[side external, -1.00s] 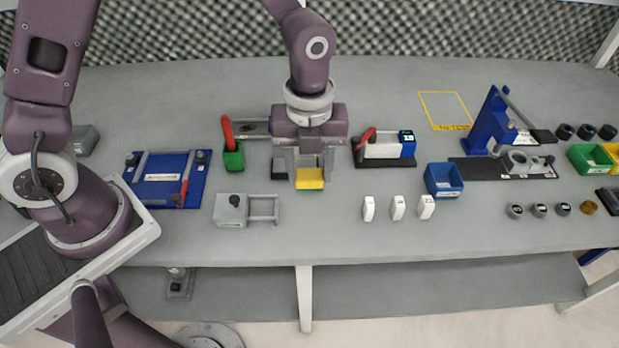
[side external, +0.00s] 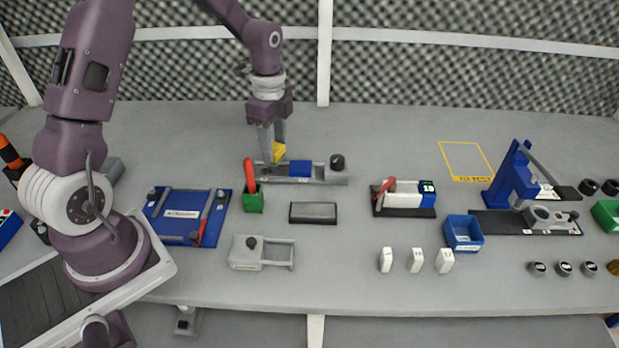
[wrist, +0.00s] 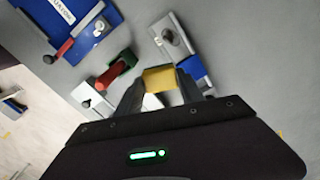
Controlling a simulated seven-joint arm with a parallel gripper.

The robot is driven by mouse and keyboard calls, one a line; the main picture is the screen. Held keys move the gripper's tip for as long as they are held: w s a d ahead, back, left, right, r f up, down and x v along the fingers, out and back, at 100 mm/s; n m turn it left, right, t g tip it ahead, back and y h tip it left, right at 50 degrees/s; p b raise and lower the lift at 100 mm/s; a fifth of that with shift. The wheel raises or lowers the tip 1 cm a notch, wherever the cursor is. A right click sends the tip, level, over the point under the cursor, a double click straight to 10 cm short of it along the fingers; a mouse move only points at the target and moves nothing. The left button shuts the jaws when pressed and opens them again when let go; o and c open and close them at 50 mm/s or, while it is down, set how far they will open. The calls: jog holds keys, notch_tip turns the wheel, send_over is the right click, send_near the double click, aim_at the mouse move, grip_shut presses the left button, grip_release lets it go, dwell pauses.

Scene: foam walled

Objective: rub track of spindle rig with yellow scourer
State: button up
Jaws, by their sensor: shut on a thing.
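My gripper (side external: 274,148) is shut on the yellow scourer (side external: 279,153), which is tilted at the fingertips. In the wrist view the scourer (wrist: 159,78) sits between the two fingers. A long grey rail fixture (side external: 332,178) with a blue block (side external: 300,169) and a black knob (side external: 337,161) lies under and right of the gripper; I take it for the spindle rig. The scourer is over or at its left end, just left of the blue block; whether it touches the track I cannot tell. The wrist view also shows the grey fixture (wrist: 170,36).
A dark, empty tray (side external: 313,213) lies in front. A white-and-blue device (side external: 405,197) stands right, a blue bin (side external: 463,233) farther right. A blue board (side external: 187,216) lies left. The back of the table is clear.

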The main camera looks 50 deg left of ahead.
jog(key=s+a+n, duration=0.2)
jog(key=a+n, duration=0.2)
jog(key=a, duration=0.4)
jog(key=shift+w+f, duration=0.2)
jog(key=shift+f, duration=3.75)
jog(key=shift+w+d, duration=0.2)
jog(key=shift+w, duration=0.05)
jog(key=shift+c, duration=0.5)
jog(key=shift+w+d+f, duration=0.2)
jog(key=shift+w+d, duration=0.35)
jog(key=shift+d, duration=0.05)
jog(key=shift+w+d, duration=1.6)
jog(key=shift+s+a+r, duration=0.1)
jog(key=shift+s+a, duration=2.3)
jog(key=shift+a, duration=0.05)
notch_tip(320, 180, up, 8)
